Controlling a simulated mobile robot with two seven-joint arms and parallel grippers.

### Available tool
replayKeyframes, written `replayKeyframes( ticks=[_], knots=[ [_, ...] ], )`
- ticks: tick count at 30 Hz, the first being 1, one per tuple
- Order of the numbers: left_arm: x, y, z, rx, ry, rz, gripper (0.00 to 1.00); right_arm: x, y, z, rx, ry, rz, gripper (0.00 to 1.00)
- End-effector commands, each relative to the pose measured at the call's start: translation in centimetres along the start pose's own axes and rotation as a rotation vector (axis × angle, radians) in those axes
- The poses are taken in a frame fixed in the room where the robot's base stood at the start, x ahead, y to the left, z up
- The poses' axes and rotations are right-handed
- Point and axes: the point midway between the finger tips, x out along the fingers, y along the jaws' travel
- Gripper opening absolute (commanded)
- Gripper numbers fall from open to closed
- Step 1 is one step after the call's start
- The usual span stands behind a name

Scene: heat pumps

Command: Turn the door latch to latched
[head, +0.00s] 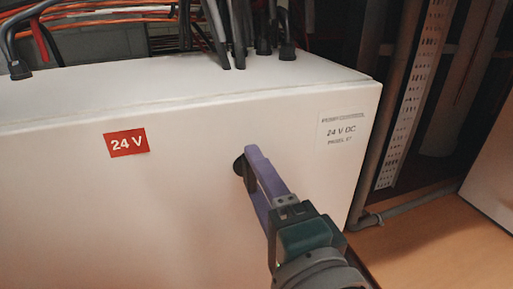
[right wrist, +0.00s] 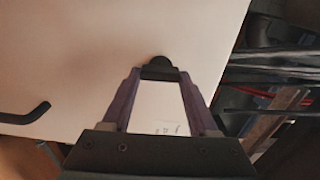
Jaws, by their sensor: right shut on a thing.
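The door latch (head: 238,165) is a small dark knob on the front of a white cabinet (head: 60,210). My right gripper (head: 248,168) reaches it from the lower right, its purple fingers shut on the latch. The near finger hides part of the latch in the head view. In the right wrist view the latch (right wrist: 159,63) shows as a dark round piece with a bar between the fingertips (right wrist: 160,75). I cannot tell the latch's exact turn angle. My left gripper is in neither view.
A red 24 V label (head: 126,143) and a 24 V DC plate (head: 341,131) are on the cabinet front. Black cables (head: 240,35) enter its top. A grey pipe (head: 400,210) runs at right. A black bent bar (right wrist: 25,114) shows in the right wrist view.

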Motion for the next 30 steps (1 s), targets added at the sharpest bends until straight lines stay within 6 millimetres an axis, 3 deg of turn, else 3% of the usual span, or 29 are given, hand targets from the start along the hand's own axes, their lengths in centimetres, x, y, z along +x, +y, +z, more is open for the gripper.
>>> replayKeyframes(
  ticks=[19,20,27,30],
  knots=[
    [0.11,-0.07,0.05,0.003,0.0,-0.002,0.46,0.0,0.01,0.01,0.051,0.0,0.0,0.04],
    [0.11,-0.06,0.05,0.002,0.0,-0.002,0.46,0.0,0.01,0.01,0.051,0.0,0.0,0.63],
    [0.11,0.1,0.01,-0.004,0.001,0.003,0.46,0.0,0.01,0.01,0.048,0.0,0.0,0.9],
    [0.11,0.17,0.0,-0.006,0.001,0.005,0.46,0.0,0.01,0.01,0.047,0.0,0.0,0.9]
  ],
)
